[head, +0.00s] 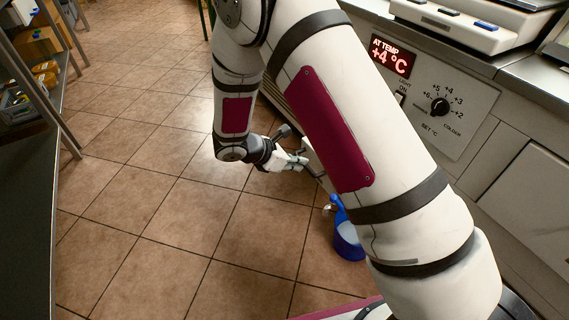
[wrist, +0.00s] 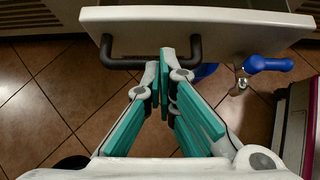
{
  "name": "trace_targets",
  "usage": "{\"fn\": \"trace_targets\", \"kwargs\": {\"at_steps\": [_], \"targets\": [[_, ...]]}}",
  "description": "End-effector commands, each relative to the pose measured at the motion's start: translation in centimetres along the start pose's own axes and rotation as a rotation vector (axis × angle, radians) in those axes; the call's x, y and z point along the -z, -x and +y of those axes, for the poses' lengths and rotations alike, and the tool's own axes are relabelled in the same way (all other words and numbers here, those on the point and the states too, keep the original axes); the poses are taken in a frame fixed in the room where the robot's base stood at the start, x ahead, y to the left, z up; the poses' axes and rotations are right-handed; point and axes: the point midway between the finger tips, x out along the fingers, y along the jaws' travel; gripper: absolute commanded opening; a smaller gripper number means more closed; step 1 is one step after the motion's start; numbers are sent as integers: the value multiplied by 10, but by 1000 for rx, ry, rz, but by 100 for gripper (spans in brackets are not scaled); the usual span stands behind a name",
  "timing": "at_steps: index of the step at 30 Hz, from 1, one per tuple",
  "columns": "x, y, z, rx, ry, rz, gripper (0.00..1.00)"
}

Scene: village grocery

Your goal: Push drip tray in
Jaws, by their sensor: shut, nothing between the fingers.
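The drip tray (wrist: 235,28) crosses the top of the wrist view as a white front panel with a dark bar handle (wrist: 125,63). It stands out from the counter over the floor; how far is hard to judge. My gripper (wrist: 165,58) is shut and empty, its teal-padded fingers together at the handle's right part. The fingertips overlap the handle in the picture; I cannot tell whether they touch it or the panel. In the head view my gripper (head: 303,164) is low beside the counter, and my arm hides most of the tray.
A blue bottle (head: 347,242) stands on the tiled floor by the counter; its blue top (wrist: 268,64) shows right of my gripper. The counter's control panel (head: 440,95) has a red display and a knob. Shelves (head: 35,75) stand at left. Open floor (head: 150,200) lies between.

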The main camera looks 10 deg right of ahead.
Motion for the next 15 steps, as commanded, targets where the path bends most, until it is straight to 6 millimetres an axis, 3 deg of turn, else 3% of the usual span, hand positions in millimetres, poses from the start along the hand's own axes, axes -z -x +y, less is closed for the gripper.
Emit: {"fn": "trace_targets", "kwargs": {"at_steps": [6, 15], "targets": [[-20, -19, 1, -1, -5, 0, 0], [-25, -24, 0, -1, -4, 0, 0]]}}
